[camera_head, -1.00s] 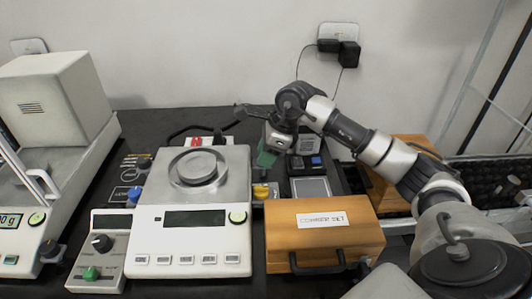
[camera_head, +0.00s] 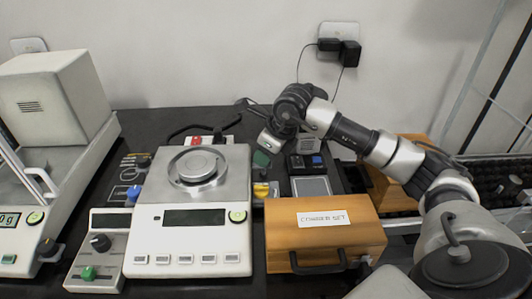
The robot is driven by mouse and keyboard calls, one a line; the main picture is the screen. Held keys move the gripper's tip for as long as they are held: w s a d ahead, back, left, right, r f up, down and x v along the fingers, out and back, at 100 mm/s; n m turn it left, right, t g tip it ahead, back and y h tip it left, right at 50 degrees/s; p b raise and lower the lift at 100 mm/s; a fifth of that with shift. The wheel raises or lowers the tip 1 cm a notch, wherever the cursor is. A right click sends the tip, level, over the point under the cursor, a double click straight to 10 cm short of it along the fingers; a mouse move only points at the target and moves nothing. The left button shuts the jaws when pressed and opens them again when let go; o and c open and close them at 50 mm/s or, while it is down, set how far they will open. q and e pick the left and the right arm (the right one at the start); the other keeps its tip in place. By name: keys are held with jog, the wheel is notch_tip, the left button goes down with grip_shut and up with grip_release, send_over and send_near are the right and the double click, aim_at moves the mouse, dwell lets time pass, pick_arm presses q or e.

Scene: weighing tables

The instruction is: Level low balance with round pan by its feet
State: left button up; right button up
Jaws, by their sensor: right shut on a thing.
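The low white balance (camera_head: 190,253) stands in the middle of the dark table, its round metal pan (camera_head: 197,164) on top and its display dark. A blue foot knob (camera_head: 134,193) shows at its left side and a yellow one (camera_head: 262,190) at its right. A red piece (camera_head: 195,140) shows behind it. A green piece (camera_head: 262,159) shows beyond its back right corner. My right gripper (camera_head: 264,148) points down there, shut, seemingly on the green piece; its fingertips are mostly hidden by its own body. My left gripper is out of view.
A wooden box labelled "CORNER SET" (camera_head: 355,239) stands right of the balance. A small control box (camera_head: 98,258) and a taller balance (camera_head: 55,100) stand at the left. Small dark devices (camera_head: 305,163) lie behind the box. A black cable runs behind the pan.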

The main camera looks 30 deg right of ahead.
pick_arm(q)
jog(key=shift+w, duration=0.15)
pick_arm(e)
jog(key=shift+r, duration=0.1)
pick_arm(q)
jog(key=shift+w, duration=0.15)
pick_arm(e)
jog(key=o, duration=0.9)
jog(key=shift+d, duration=0.1)
jog(key=shift+n, duration=0.3)
